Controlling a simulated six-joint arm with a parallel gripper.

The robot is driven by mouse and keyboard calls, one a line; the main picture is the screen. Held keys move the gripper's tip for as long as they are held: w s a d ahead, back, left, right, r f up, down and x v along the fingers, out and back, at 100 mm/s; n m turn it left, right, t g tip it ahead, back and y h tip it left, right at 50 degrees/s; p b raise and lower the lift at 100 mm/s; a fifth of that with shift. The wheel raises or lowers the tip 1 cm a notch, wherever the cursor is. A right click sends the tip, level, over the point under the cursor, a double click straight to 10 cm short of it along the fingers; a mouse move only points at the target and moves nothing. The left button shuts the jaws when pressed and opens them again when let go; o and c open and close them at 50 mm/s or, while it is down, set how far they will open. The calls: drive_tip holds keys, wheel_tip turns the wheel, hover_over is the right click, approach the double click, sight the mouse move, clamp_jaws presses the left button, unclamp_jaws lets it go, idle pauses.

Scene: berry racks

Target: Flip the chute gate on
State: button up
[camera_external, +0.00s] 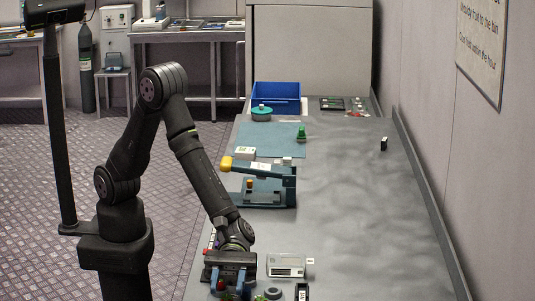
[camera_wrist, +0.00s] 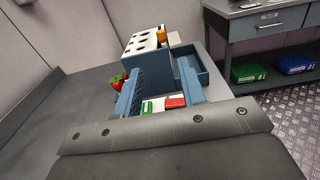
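My gripper (camera_external: 228,280) is low over the near end of the bench in the external view. In the wrist view its two blue fingers (camera_wrist: 160,82) stand apart with nothing held between them. Beyond and between them is a low white panel with a green part (camera_wrist: 148,107) and a red part (camera_wrist: 175,102), which looks like a switch. I cannot tell whether this is the chute gate's control or which way it is set. The fingers hide part of it, and no clear touch shows. In the external view my gripper hides that area.
Red berries (camera_wrist: 117,81) lie left of the fingers. A white block with holes (camera_wrist: 146,42) stands beyond, beside a blue tray (camera_wrist: 212,75). A white display unit (camera_external: 287,267) is right of my gripper. A yellow-handled press (camera_external: 262,183) stands farther back. The bench's right side is mostly clear.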

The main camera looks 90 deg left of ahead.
drive_tip(key=shift+d+f, duration=0.2)
drive_tip(key=shift+f, duration=0.3)
drive_tip(key=d, duration=1.7)
drive_tip(key=shift+c, duration=0.3)
clamp_jaws()
